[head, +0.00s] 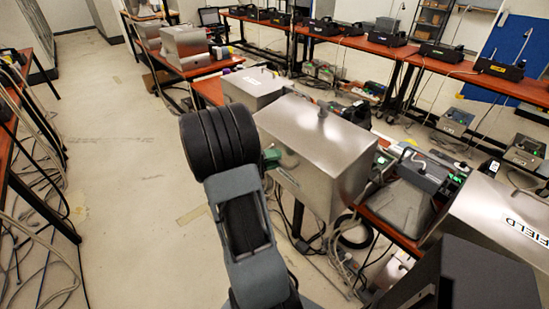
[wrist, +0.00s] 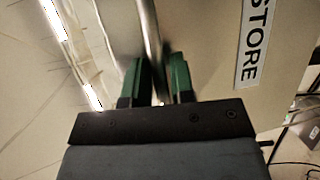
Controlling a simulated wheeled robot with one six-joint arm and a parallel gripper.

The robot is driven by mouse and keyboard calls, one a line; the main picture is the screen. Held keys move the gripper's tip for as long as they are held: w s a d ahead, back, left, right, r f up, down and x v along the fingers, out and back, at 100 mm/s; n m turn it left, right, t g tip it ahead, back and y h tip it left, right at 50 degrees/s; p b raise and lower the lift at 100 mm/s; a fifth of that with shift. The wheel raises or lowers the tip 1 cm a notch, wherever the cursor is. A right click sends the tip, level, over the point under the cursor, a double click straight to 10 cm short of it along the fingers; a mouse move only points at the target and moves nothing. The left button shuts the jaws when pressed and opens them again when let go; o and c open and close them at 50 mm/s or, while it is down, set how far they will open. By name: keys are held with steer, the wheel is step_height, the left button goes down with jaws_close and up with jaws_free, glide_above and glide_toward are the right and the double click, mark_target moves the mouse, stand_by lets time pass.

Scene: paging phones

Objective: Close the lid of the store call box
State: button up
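The store call box (head: 318,150) is a large shiny metal box with a small knob on top, standing on a red-topped table at the centre of the head view. In the wrist view its pale face carries a white STORE label (wrist: 252,42). My gripper (wrist: 158,85) has green fingers, one on each side of a narrow metal bar or edge (wrist: 150,40). In the head view a green fingertip shows beside the box's left side, with my arm hiding part of the gripper. I cannot tell whether the fingers touch the metal, or how far the lid stands open.
A metal box labelled FIELD (head: 500,215) stands at the right. A smaller metal box (head: 253,87) stands behind the store box. Cables hang below the tables. The floor (head: 120,170) at the left is mostly clear. Black phones line the far table.

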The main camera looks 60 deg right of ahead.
steer(key=shift+d, duration=0.1)
steer(key=shift+c, duration=0.3)
jaws_close()
